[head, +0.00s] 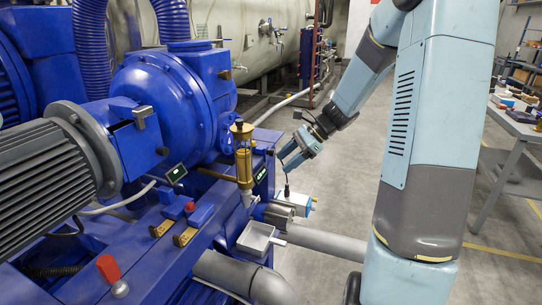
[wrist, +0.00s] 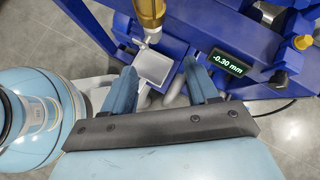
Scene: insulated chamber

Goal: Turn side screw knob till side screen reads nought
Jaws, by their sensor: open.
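The side screen (wrist: 227,62) is a small black display on the blue machine, reading -0.30 mm in the wrist view. In the head view a small green-lit screen (head: 260,175) sits on the machine's side, too small to read. A dark knob with a brass-coloured part (wrist: 280,77) is right of the screen in the wrist view; I cannot tell for sure that it is the side screw knob. My gripper (head: 281,162) is open and empty beside the machine's side. Its two fingers (wrist: 160,66) are spread in the wrist view, left of the screen and apart from the knob.
A brass oil cup (head: 243,155) stands above a white tray (head: 255,237), also between my fingertips in the wrist view (wrist: 153,67). A grey pipe (head: 325,242) runs low. A cluttered table (head: 515,125) is at right.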

